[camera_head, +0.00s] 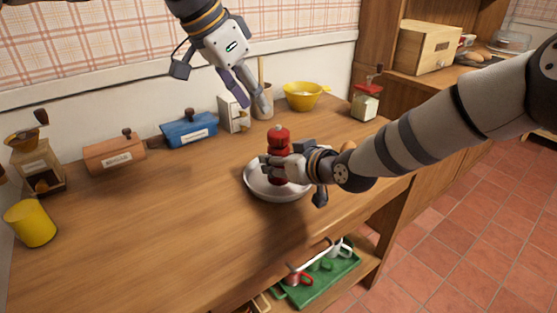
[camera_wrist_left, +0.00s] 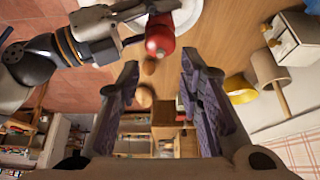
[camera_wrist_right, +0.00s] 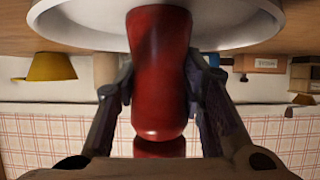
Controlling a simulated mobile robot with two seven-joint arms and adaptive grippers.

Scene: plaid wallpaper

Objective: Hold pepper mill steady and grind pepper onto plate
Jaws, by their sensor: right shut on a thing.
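The red pepper mill (camera_head: 279,135) is upright over the pale round plate (camera_head: 262,191) on the wooden counter. I cannot tell whether its base touches the plate. My right gripper (camera_head: 275,168) is shut around the mill's body; the right wrist view shows a finger on each side of the red mill (camera_wrist_right: 160,75), with the plate (camera_wrist_right: 75,28) beyond. My left gripper (camera_head: 248,100) is open and empty, above and behind the mill. In the left wrist view, the mill (camera_wrist_left: 160,38) lies beyond its spread fingers, apart from them.
Behind stand a white box (camera_head: 233,113), a pot with a utensil (camera_head: 262,105), a yellow bowl (camera_head: 304,95) and a red-topped grinder (camera_head: 366,103). Blue (camera_head: 190,131) and brown (camera_head: 114,153) boxes and a yellow cup (camera_head: 30,223) are left. The front-left counter is clear.

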